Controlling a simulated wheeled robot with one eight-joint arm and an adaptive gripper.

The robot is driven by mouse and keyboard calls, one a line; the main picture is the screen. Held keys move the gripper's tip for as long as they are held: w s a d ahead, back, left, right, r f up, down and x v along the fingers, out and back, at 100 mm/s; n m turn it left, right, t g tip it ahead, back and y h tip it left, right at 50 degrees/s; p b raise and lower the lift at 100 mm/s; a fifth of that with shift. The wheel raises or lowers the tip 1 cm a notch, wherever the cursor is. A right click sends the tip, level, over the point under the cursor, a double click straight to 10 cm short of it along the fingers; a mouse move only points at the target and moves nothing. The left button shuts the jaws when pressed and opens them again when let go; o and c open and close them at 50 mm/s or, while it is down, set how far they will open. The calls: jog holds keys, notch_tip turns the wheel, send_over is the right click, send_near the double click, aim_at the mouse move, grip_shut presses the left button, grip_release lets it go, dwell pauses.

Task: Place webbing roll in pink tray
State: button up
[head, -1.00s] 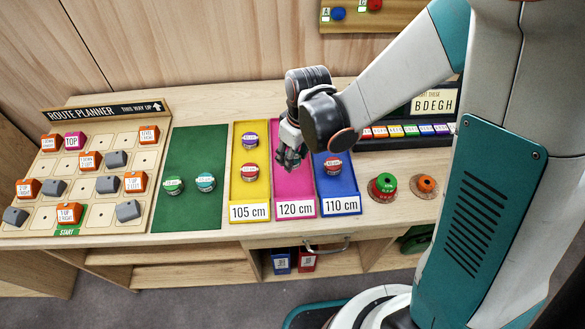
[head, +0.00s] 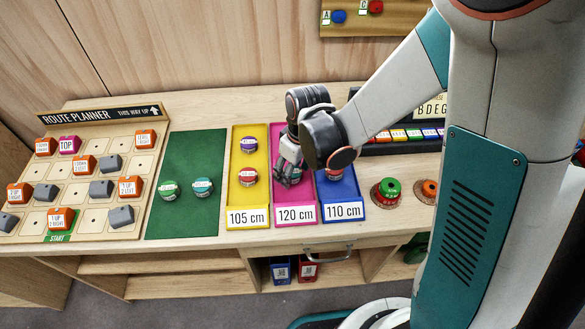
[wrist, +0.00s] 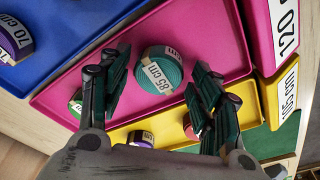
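A teal webbing roll (wrist: 160,70) with an 85 cm label is over the pink tray (wrist: 215,45). In the wrist view it lies between the two fingers of my gripper (wrist: 160,80), which are spread with a narrow gap on each side. Whether it rests on the tray floor is hard to tell. A green roll (wrist: 75,103) is partly hidden behind the left finger, towards the tray's far end. In the head view my gripper (head: 288,172) is low over the pink tray (head: 296,214), labelled 120 cm, and hides the roll.
The yellow tray (head: 248,201) on the left holds a purple and a red roll. The blue tray (head: 345,199) on the right holds a red roll and a purple roll (wrist: 12,42). Two rolls lie on the green mat (head: 190,225). Two round pieces stand right of the trays.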

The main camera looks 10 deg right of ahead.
aim_at(297, 175)
jog(key=shift+r, duration=0.15)
notch_tip(297, 175, up, 12)
jog(key=s+d+p, duration=0.1)
jog(key=p, duration=0.3)
jog(key=shift+s+d+p, duration=0.15)
jog(key=shift+s+p, duration=0.05)
jog(key=shift+p, duration=0.1)
jog(key=s+d+r+m+t+h, duration=0.1)
jog(key=s+d+r+m+t, duration=0.4)
jog(key=s+d+r+m, duration=0.3)
jog(key=s+d+r, duration=0.3)
jog(key=d+r, duration=0.1)
jog(key=r, duration=0.1)
jog(key=shift+d+t, duration=0.3)
jog(key=shift+t, duration=0.1)
jog(key=shift+s, duration=0.1)
dwell(0.7)
